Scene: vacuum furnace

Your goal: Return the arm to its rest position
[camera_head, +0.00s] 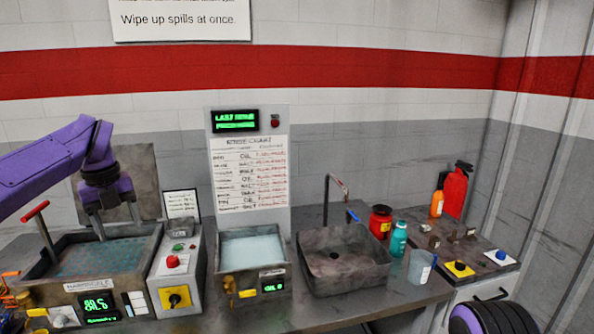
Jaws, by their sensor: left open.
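My left arm comes in from the left in purple. Its gripper (117,221) points down, fingers apart, over the left bath (62,287), a grey tank with a dark teal surface inside and a raised lid (130,172) behind it. I see nothing between the fingers. The fingertips look close to the bath's surface, but I cannot tell whether they touch it. My right gripper is not in view.
A control box (178,280) with a red button stands right of the bath. Further right are a smaller tank (252,250), a sink (345,262) with a tap, bottles (398,240), a clear beaker (420,266) and a red extinguisher (456,188). A red-handled lever (38,214) rises beside the arm.

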